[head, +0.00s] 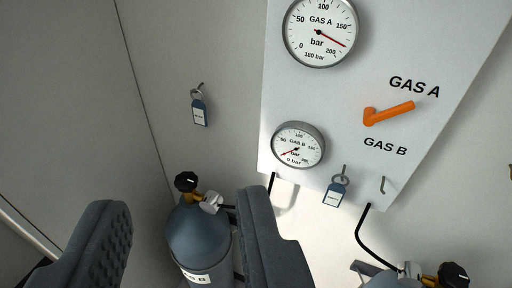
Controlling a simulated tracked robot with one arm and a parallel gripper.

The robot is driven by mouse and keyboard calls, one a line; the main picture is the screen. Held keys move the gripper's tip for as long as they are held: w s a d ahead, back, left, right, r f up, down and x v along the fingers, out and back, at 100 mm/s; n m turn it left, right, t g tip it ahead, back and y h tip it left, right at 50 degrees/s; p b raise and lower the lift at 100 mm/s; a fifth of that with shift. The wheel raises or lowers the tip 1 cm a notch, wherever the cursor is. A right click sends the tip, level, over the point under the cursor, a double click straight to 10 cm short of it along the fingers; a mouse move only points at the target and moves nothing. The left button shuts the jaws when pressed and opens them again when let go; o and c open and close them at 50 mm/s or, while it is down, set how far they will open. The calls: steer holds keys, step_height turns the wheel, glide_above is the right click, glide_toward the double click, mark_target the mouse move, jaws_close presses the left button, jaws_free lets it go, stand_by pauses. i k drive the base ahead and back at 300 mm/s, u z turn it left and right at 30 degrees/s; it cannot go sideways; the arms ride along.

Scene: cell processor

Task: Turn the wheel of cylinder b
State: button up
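The cylinder (198,238) at bottom centre-left is blue-grey, and its partly cut-off label ends in "B". Its black wheel (186,181) sits on top of a brass valve with a silvery fitting. My gripper (185,205) is open, with one dark ribbed finger at lower left and one at lower centre. The wheel shows in the gap between the fingers, toward the far end, with nothing held. The right finger hides part of the cylinder's right side. I cannot tell the exact distance to the wheel.
A white panel carries the GAS A gauge (320,32), the GAS B gauge (298,145) reading 0 bar, and an orange lever (388,113) pointing toward GAS A. Blue key tags (199,112) (335,195) hang nearby. Another black wheel (453,275) is at lower right. A wall stands left.

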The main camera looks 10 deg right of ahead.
mark_target(185, 181)
steer(key=u, duration=0.45)
steer(key=k, duration=1.1)
steer(key=z, duration=0.1)
steer(key=i, duration=1.75)
steer(key=u, duration=0.85)
